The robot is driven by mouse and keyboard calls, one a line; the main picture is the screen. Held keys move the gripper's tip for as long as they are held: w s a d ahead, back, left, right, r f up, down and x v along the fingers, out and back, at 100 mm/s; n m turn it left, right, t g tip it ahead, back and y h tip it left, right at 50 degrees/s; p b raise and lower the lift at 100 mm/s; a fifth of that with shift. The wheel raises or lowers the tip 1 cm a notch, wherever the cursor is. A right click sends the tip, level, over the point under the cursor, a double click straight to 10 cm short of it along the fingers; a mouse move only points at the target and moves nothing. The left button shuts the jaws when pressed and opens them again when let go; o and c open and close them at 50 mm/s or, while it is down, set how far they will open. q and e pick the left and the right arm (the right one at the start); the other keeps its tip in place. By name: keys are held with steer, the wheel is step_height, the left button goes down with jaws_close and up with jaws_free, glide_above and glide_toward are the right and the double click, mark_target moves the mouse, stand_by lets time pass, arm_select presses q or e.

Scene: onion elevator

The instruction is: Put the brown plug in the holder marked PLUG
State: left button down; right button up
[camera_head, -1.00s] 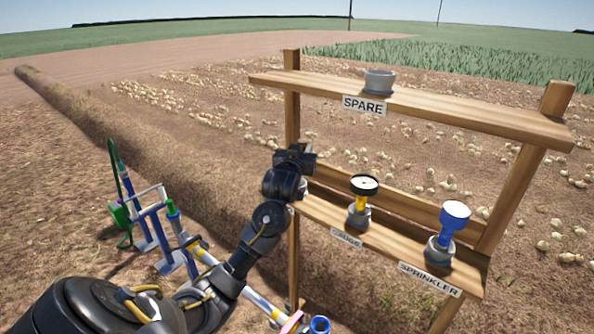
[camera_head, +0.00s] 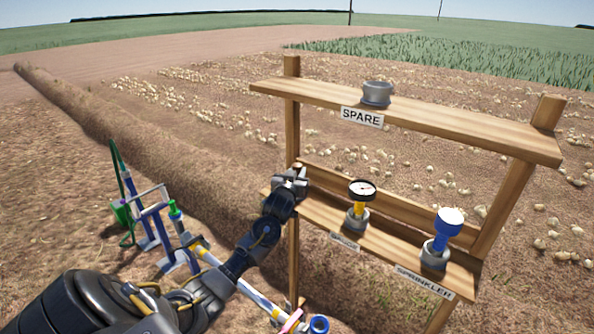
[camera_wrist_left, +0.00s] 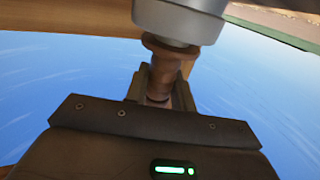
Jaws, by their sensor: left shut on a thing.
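In the left wrist view the brown plug (camera_wrist_left: 163,78) is between the jaws of my left gripper (camera_wrist_left: 160,98). Its wide flange is right at the end of a grey round holder (camera_wrist_left: 181,18); I cannot tell whether it is seated inside. In the head view my left gripper (camera_head: 293,176) is at the left end of the lower shelf (camera_head: 318,212). The hand hides the plug and the holder there, and no PLUG label is readable. My right gripper is not in view.
The gauge (camera_head: 360,193) and the blue sprinkler (camera_head: 445,228) stand in holders to the right on the lower shelf. An empty grey holder (camera_head: 377,93) sits above the SPARE label (camera_head: 362,117). Blue pipework (camera_head: 160,232) stands at the left. A wooden post (camera_head: 292,110) rises behind the hand.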

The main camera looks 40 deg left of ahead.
arm_select(q)
steer(key=shift+f, duration=0.3)
steer(key=c, duration=1.2)
jaws_free()
steer(key=shift+o, duration=0.2)
